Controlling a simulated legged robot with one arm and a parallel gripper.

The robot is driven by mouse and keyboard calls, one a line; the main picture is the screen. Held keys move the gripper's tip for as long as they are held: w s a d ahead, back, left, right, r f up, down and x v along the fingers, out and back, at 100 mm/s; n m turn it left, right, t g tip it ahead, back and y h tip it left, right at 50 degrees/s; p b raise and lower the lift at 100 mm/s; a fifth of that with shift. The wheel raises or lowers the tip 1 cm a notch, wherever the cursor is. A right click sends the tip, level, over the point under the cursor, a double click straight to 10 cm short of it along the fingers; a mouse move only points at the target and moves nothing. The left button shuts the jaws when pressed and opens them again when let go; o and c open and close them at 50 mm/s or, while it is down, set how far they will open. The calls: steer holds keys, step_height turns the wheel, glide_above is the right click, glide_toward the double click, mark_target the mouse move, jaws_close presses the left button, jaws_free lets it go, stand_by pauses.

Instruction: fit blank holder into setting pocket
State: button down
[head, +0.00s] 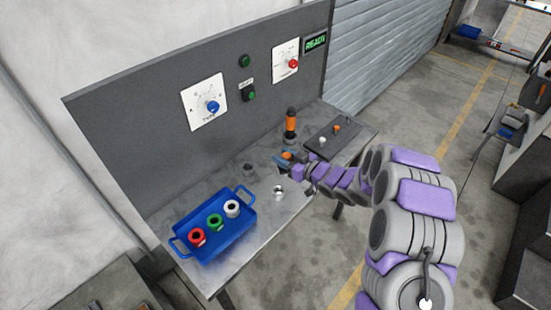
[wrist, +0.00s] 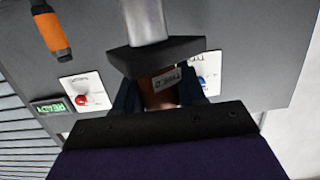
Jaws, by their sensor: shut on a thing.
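My gripper (head: 286,160) is over the middle of the metal workbench, shut on a small orange piece (head: 287,155), which I take as the blank holder. In the wrist view, my gripper (wrist: 160,95) has dark jaws on both sides of a brownish-orange part (wrist: 158,92), partly covered by a dark block with a silver cylinder (wrist: 145,20). A round silver piece with a dark opening (head: 279,191) is on the bench in front, apart from my gripper. A dark round fixture (head: 248,168) stands farther left. I cannot tell which of these is the setting pocket.
A blue tray (head: 249,226) with red, green and white rings stands at the left. An upright orange-and-black handle (head: 291,124) is behind my gripper. A dark board (head: 350,131) with small orange and white pieces lies at the right. The back panel carries dials and a green READY display (head: 315,42).

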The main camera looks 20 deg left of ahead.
steer(key=shift+s+a+f+n+g+y, duration=0.2)
steer(key=shift+s+a+f+g, duration=0.1)
steer(key=shift+s+a, duration=0.2)
steer(key=shift+s+a+f+n+g+y, duration=0.1)
steer(key=shift+s+a+f+n+g, duration=0.15)
steer(key=shift+s+a, duration=0.2)
steer(key=shift+f+p, duration=0.1)
steer(key=shift+p, duration=0.25)
steer(key=shift+a+f+b, duration=0.2)
steer(key=shift+f+b, duration=0.5)
steer(key=shift+f, duration=2.25)
steer(key=shift+d+p, duration=0.15)
steer(key=shift+p, duration=0.4)
steer(key=shift+f+b, duration=0.45)
steer(key=shift+f, duration=1.75)
